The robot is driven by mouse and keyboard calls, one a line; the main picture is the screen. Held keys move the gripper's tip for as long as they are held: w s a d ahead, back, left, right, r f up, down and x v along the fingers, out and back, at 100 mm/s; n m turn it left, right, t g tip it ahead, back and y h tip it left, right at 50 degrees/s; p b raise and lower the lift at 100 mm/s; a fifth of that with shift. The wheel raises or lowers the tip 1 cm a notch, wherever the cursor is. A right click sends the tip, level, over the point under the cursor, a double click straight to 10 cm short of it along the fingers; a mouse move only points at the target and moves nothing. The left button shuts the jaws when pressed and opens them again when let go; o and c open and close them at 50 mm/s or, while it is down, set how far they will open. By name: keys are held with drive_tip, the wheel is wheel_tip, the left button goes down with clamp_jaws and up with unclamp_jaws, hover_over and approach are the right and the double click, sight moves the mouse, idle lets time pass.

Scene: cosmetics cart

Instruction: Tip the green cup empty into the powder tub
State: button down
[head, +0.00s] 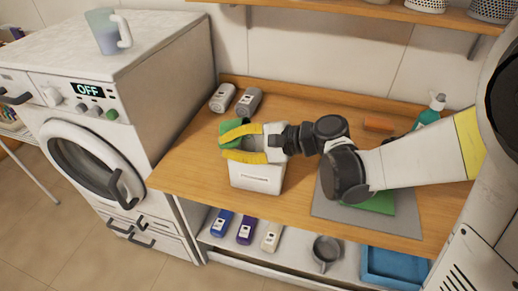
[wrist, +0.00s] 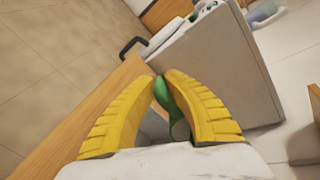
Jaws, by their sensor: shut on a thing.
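The green cup (head: 232,131) is held between the yellow fingers of my gripper (head: 227,147), over the left back part of the worktop. It looks tilted, but its opening and contents are hidden from me. In the wrist view, part of the green cup (wrist: 176,108) shows between the two curved fingers (wrist: 160,77). A white box-shaped tub (head: 257,179), likely the powder tub, stands on the worktop just below and slightly right of the cup. My gripper covers most of the tub's top, so I cannot see inside it.
A washing machine (head: 150,100) with a pale cup (head: 103,35) on top stands left. A grey mat (head: 345,212) and a spray bottle (head: 429,113) are right. The wooden worktop (head: 185,165) is clear left of the tub.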

sight(235, 142)
drive_tip(key=shift+f+b, duration=0.15)
drive_tip(key=shift+b, duration=0.2)
drive_tip(key=shift+s+d+r+t+y+b, duration=0.15)
drive_tip(key=shift+d+y+b, duration=0.2)
drive_tip(key=shift+y+b, duration=0.25)
drive_tip(key=shift+s+d+r+t+y+b, duration=0.15)
drive_tip(key=shift+d+y+b, duration=0.25)
drive_tip(key=shift+b, duration=0.4)
drive_tip(key=shift+d+r+t+y+b, duration=0.1)
drive_tip(key=shift+r+t+y+b, duration=0.2)
drive_tip(key=shift+r+y+b, duration=0.55)
drive_tip(key=shift+s+d+r+y+b, duration=0.15)
drive_tip(key=shift+r+y+b, duration=0.25)
drive_tip(key=shift+r, duration=0.35)
drive_tip(key=shift+r, duration=0.1)
